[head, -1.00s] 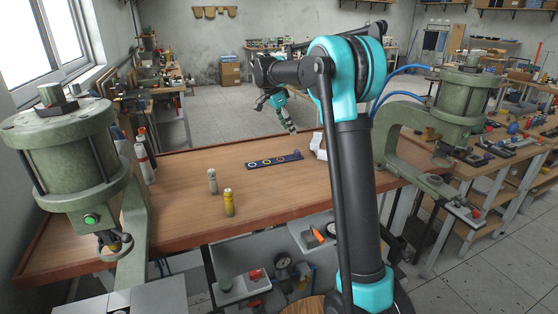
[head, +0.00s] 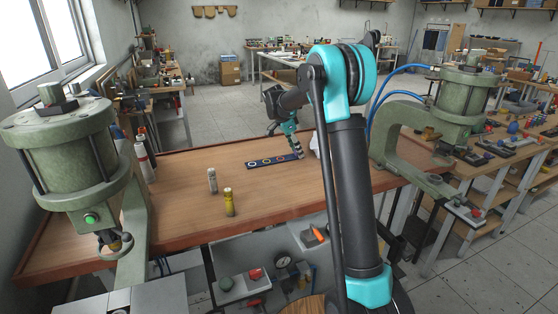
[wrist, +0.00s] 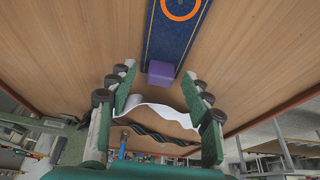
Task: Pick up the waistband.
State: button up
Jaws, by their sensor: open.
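My gripper (head: 297,148) hangs low over the workbench at the right end of a dark blue strip with coloured rings. In the wrist view my gripper (wrist: 160,76) has its fingers spread, with nothing held. A white curved band (wrist: 160,111) lies between and beyond the fingers; it may be the waistband, but I cannot tell for sure. In the head view a white piece (head: 316,143) shows partly behind my arm. A dark wavy strip (wrist: 158,138) lies near the white band.
The blue strip (head: 262,163) lies on the wooden workbench (head: 185,235), with a purple block (wrist: 160,72) at its end. A grey cylinder (head: 212,181) and a yellow one (head: 228,202) stand left. Green presses (head: 65,150) (head: 460,105) flank the bench.

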grip_shut()
dwell(0.3)
jog(key=shift+r, duration=0.1)
